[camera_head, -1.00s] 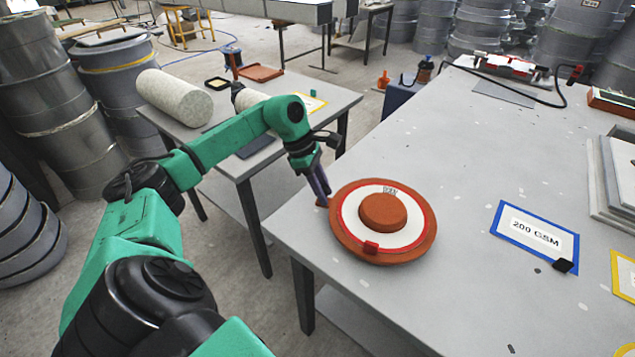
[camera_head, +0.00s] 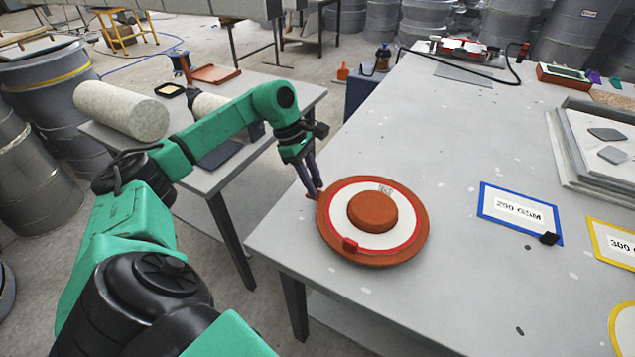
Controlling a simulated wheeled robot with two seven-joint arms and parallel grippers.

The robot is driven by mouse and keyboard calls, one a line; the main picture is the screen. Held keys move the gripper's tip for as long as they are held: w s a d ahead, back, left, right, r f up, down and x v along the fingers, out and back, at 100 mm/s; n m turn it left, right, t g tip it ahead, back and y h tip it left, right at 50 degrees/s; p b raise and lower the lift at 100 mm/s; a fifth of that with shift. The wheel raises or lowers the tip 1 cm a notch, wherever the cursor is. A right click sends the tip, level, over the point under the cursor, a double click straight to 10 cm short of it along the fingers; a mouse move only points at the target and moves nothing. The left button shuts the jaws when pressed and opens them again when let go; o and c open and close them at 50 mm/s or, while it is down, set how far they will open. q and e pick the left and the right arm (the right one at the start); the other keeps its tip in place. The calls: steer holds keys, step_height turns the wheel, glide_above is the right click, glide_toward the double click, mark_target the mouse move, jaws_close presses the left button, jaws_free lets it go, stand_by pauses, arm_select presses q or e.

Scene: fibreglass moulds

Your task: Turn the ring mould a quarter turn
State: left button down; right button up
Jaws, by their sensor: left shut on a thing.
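The ring mould (camera_head: 405,240) is a round orange-brown disc with a white ring, a thin red line and a raised orange-brown hub (camera_head: 372,212). It lies flat near the left edge of the grey table (camera_head: 455,145). My right gripper is out of view.
Yellow-bordered cards and stacked flat moulds (camera_head: 560,165) are farther right. A side table (camera_head: 297,93) holding a pale roll (camera_head: 122,110) stands left. The table behind the mould is mostly clear.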

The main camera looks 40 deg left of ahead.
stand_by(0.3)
arm_select(q)
steer(key=c, duration=0.6)
jaws_free()
steer(key=shift+c, duration=0.2)
steer(key=p+v, duration=0.1)
steer(key=v, duration=1.3)
steer(key=shift+a+r, duration=0.2)
steer(key=shift+r, duration=0.05)
steer(key=shift+f, duration=0.1)
